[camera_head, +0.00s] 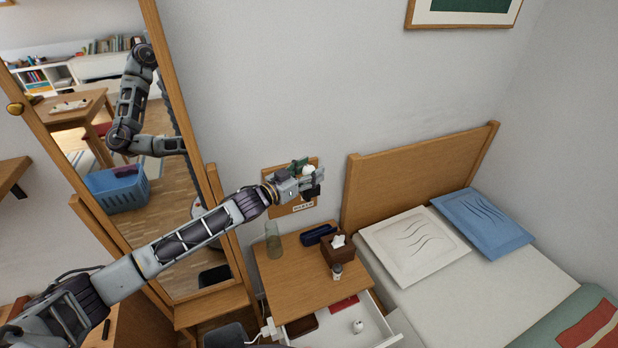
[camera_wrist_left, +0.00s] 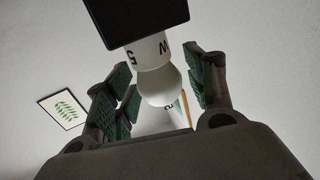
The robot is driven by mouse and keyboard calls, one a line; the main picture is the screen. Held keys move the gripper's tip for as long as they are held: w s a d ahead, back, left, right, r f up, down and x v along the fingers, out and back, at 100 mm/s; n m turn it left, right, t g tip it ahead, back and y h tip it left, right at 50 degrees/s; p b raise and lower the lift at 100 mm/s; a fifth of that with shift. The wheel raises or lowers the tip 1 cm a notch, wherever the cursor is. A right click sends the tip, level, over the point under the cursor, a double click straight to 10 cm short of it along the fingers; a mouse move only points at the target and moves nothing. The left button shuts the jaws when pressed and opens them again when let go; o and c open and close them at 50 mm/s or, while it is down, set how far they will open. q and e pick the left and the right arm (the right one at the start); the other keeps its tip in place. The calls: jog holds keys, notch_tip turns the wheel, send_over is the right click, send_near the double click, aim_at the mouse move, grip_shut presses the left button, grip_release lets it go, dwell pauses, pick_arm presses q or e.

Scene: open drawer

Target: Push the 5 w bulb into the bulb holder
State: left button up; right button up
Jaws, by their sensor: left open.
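The 5 w bulb (camera_wrist_left: 163,84) has a white globe and a white collar marked "5 W". In the left wrist view its collar meets a black block, which looks like the bulb holder (camera_wrist_left: 140,14); how deep it sits I cannot tell. My left gripper (camera_wrist_left: 165,75) is open, its green-padded fingers on either side of the bulb with gaps visible. In the head view the left gripper (camera_head: 309,179) is at the wooden wall board (camera_head: 304,206), around the white bulb (camera_head: 308,169), and hides most of the holder. My right gripper is not in view.
Below stands a nightstand (camera_head: 288,285) with a glass (camera_head: 273,240), a dark blue case (camera_head: 318,234), a tissue box (camera_head: 338,254) and a small jar (camera_head: 337,271). Its open drawer (camera_head: 378,326) holds another white bulb-like object (camera_head: 358,326). A mirror (camera_head: 150,190) stands left, a bed right.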

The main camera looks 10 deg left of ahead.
pick_arm(q)
jog(key=c, duration=1.1)
jog(key=shift+o, duration=0.2)
jog(key=shift+r, duration=5.05)
